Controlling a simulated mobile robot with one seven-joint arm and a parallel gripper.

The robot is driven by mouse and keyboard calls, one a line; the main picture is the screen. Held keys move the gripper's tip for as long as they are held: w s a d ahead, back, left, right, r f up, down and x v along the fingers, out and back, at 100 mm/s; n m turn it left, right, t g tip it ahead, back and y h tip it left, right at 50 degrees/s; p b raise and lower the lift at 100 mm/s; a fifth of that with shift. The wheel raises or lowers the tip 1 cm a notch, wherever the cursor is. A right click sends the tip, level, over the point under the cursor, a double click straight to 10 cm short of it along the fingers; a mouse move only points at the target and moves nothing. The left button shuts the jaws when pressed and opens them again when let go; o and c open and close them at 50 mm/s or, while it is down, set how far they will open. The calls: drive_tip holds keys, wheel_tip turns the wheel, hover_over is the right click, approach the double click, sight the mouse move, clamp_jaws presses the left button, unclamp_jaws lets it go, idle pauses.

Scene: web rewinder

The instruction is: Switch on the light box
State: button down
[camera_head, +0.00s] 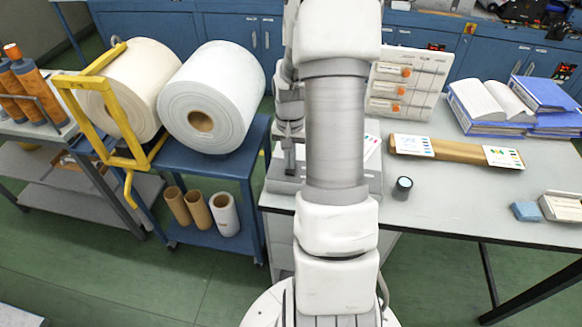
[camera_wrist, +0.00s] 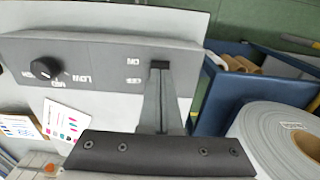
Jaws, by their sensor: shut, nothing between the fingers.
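The light box (camera_head: 284,186) is a low grey box on the left end of the table, partly hidden behind my arm in the head view. In the wrist view its grey control panel (camera_wrist: 95,58) runs across the upper part. A black round knob (camera_wrist: 45,68) sits at the panel's left, beside level lettering. ON/OFF lettering (camera_wrist: 133,70) is near the panel's right end. My gripper (camera_wrist: 160,66) is shut and empty, its dark tips just right of that lettering, at or just above the panel. The switch itself is not clearly visible; contact cannot be told.
Printed cards (camera_wrist: 62,120) lie by the panel. In the head view, a small dark cylinder (camera_head: 402,188) and a brown tube (camera_head: 456,152) are to the right. A blue cart (camera_head: 225,165) with large white rolls (camera_head: 212,95) stands close on the left.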

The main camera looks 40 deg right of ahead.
drive_tip(key=shift+f+b, duration=0.7)
drive_tip(key=shift+f, duration=0.25)
idle(0.5)
drive_tip(key=shift+r, duration=0.15)
drive_tip(key=shift+r+p, duration=2.4)
drive_tip(key=shift+r, duration=1)
